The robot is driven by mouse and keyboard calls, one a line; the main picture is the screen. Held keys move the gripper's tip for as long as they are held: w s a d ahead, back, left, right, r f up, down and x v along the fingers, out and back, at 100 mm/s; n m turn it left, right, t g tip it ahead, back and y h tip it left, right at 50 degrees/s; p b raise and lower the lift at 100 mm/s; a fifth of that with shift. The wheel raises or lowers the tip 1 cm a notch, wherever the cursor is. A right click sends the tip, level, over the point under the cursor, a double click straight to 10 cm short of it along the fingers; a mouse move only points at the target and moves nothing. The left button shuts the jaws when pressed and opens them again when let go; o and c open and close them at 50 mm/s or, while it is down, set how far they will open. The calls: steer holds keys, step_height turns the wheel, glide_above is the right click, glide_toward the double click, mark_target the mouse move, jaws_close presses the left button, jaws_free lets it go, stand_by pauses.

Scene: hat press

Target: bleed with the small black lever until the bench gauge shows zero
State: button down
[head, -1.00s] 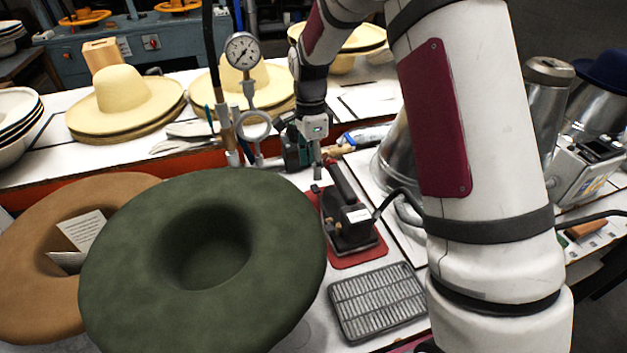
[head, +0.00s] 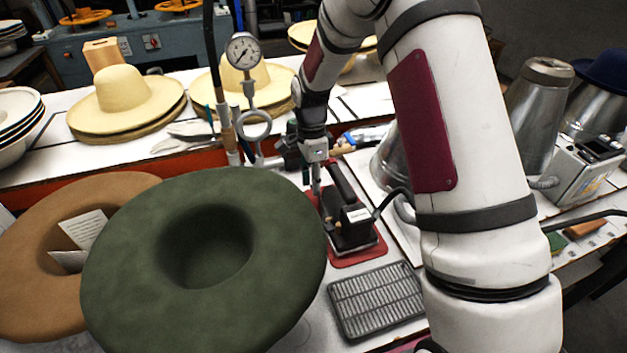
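The bench gauge (head: 243,50) is a round white dial on top of an upright pipe stand behind the green hat. Its needle is too small to read. A ring-shaped fitting (head: 253,125) sits lower on the stand. I cannot make out the small black lever for certain. My gripper (head: 316,188) points down to the right of the stand, just behind and left of the black iron (head: 348,222). Its fingers look close together and are too small to tell open from shut; I see nothing held. I cannot tell whether it touches the iron.
A green hat (head: 130,265) and a brown hat (head: 30,300) fill the left front. The iron stands on a red pad (head: 367,256) with a grey grate (head: 375,300) in front. Straw hats (head: 125,90) lie behind. Metal cones (head: 540,110) stand at right.

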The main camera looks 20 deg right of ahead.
steer(key=shift+s+r+t+p, duration=0.45)
steer(key=shift+r+t+p, duration=0.3)
steer(key=shift+p, duration=0.25)
steer(key=shift+s+r+t+p, duration=0.2)
steer(key=shift+r+t+p, duration=0.3)
steer(key=shift+t+p, duration=0.2)
steer(key=c, duration=1.2)
jaws_free()
steer(key=r, duration=0.4)
steer(key=s+r, duration=0.1)
steer(key=r, duration=0.3)
steer(key=s+r, duration=0.1)
steer(key=r, duration=0.2)
steer(key=shift+r, duration=0.4)
